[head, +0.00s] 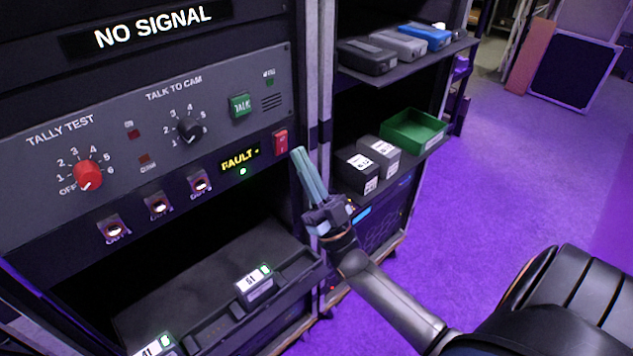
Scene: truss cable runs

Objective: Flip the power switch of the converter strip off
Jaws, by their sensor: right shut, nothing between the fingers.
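The converter strip (218,170) runs across the rack below the grey panel, with a yellow FAULT display (239,158) and a lit green light under it. A red rocker switch (281,142) sits at the strip's right end; its exact position is too small to tell. My right gripper (299,153) is shut and empty. Its fingertips are just right of the red switch, seemingly a little in front of the rack; I cannot tell whether they touch it. My left gripper is not in view.
The grey panel (130,140) carries a red knob (87,175), a black knob (189,130) and a green TALK button (240,105). Shelves at right hold battery-like boxes (377,157) and a green tray (414,131).

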